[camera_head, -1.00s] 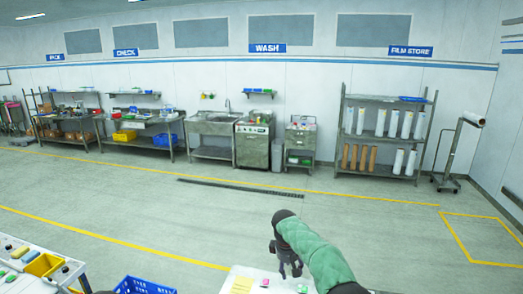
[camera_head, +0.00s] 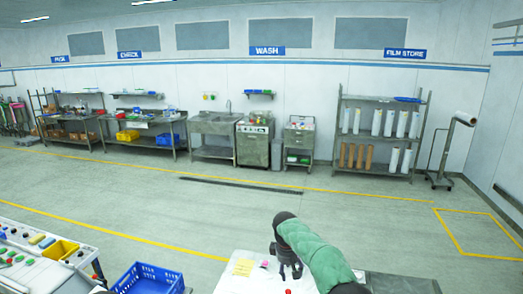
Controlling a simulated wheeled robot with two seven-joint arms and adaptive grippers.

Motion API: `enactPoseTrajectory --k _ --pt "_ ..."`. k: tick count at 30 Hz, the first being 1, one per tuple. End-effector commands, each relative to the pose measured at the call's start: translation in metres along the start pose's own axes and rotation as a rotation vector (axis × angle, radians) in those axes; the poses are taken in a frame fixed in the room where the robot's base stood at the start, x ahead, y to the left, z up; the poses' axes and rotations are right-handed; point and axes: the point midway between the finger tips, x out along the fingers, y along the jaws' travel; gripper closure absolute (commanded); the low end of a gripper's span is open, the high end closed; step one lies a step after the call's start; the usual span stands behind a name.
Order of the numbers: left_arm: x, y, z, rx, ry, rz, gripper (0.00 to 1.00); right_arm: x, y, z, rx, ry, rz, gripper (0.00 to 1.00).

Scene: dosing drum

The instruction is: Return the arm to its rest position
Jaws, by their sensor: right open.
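My right arm, in a green sleeve with a dark wrist, comes in from the bottom right of the head view. My right gripper (camera_head: 289,271) points down over the white-topped table (camera_head: 232,283). Its dark fingers are apart and I see nothing between them. My left gripper is out of the frame.
A yellow sheet (camera_head: 243,267) and small coloured pieces lie on the white table. A blue crate (camera_head: 148,280) stands left of it, and a bench with a yellow bin (camera_head: 61,250) is further left. The floor (camera_head: 200,210) beyond is open. Sinks and racks line the far wall.

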Motion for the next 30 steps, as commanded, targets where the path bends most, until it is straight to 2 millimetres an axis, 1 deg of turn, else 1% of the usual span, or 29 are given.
enactPoseTrajectory --k 5,11,14,17,20,21,23,24,26,27,29,30 --pt "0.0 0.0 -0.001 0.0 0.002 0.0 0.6 0.026 -0.008 0.005 0.01 0.008 -0.031 0.45" --pt "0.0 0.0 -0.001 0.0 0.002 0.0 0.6 0.063 -0.024 0.015 0.033 0.023 -0.08 0.45" --pt "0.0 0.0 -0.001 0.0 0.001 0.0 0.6 0.085 -0.035 0.024 0.053 0.032 -0.114 0.45" --pt "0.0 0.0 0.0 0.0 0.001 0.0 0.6 0.113 -0.05 0.036 0.082 0.042 -0.155 0.45" --pt "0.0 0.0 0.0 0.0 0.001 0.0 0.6 0.146 -0.072 0.054 0.129 0.053 -0.211 0.45" --pt "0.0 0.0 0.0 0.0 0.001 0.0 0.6 0.16 -0.084 0.064 0.153 0.059 -0.236 0.45" --pt "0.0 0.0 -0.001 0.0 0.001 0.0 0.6 0.181 -0.102 0.081 0.2 0.067 -0.278 0.45" --pt "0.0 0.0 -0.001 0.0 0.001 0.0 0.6 0.193 -0.115 0.092 0.233 0.071 -0.304 0.45" --pt "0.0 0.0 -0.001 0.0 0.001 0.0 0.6 0.21 -0.135 0.111 0.287 0.076 -0.341 0.45" --pt "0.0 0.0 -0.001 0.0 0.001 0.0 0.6 0.219 -0.148 0.123 0.324 0.079 -0.365 0.45" --pt "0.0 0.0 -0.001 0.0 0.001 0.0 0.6 0.232 -0.169 0.143 0.385 0.079 -0.399 0.45" --pt "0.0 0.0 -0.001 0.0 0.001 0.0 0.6 0.239 -0.182 0.157 0.426 0.078 -0.419 0.45"
